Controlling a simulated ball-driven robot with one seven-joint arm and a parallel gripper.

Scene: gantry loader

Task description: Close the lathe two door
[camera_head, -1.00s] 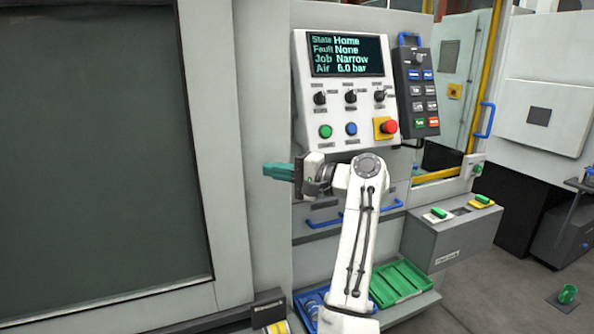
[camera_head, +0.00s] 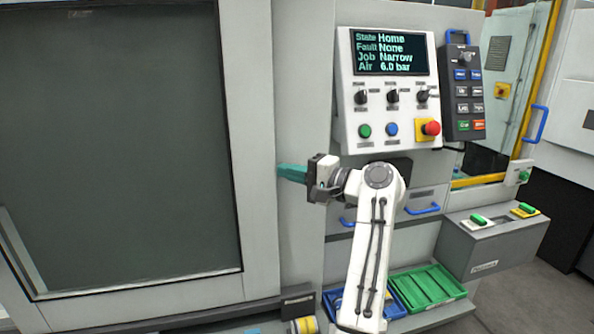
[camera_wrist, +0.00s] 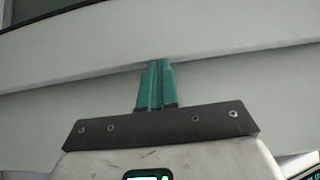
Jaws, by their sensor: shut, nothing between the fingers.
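A large grey door panel (camera_head: 255,150) with a dark window (camera_head: 115,140) fills the left of the head view. No label that I can read marks it as lathe two. My gripper (camera_head: 280,172) points left, with its teal fingers shut and empty, and its tips reach the panel's right edge. In the wrist view the fingertips (camera_wrist: 156,64) lie together at the edge line of a pale grey panel (camera_wrist: 180,45). I cannot tell whether they touch it. The door's handle is not seen.
A control panel (camera_head: 388,130) with a screen reading "Home" and a red stop button (camera_head: 431,128) sits just above my arm. Blue handles (camera_head: 422,209), a green tray (camera_head: 430,288) and a grey box (camera_head: 490,245) stand to the right. Floor shows at lower right.

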